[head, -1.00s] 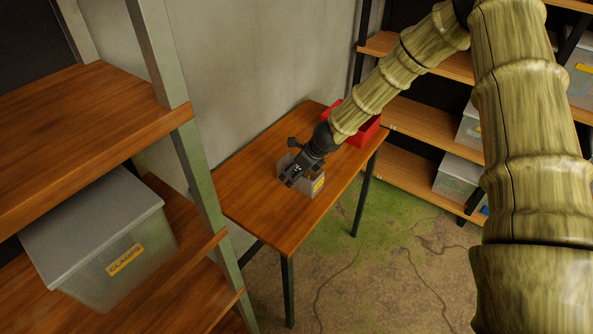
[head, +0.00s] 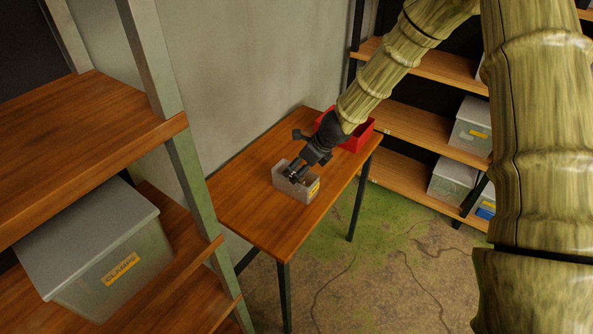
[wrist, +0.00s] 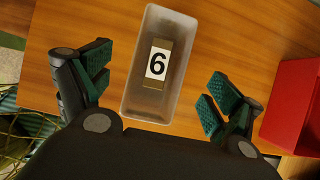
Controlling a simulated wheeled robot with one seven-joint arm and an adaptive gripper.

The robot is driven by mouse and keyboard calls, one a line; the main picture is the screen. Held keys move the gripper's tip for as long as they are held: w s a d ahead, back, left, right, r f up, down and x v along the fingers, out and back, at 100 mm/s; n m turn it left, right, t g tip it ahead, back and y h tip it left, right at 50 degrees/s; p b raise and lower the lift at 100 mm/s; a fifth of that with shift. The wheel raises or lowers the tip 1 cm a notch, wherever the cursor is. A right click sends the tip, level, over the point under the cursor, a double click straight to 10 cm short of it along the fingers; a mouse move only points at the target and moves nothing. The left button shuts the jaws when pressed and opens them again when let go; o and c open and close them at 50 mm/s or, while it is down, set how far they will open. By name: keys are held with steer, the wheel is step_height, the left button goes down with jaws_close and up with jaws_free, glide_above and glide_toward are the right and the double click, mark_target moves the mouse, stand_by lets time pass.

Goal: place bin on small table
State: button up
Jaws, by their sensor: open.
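A small translucent grey bin (head: 309,194) with a yellow label stands on the small wooden table (head: 245,205), near its middle. In the wrist view the bin (wrist: 132,90) is seen from above, with a block marked 6 (wrist: 157,66) inside it. My gripper (head: 294,175) is over the bin in the head view. In the wrist view my gripper (wrist: 158,96) is open, with its fingers spread on either side of the bin and apart from it. The grip holds nothing.
A red bin (head: 354,138) stands at the table's far end. A wooden shelf (head: 75,150) with a large lidded box (head: 95,250) is at the left. More shelves with clear boxes (head: 453,178) are at the back right. A grey wall lies behind the table.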

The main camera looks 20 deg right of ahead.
steer(key=shift+v, duration=2.15)
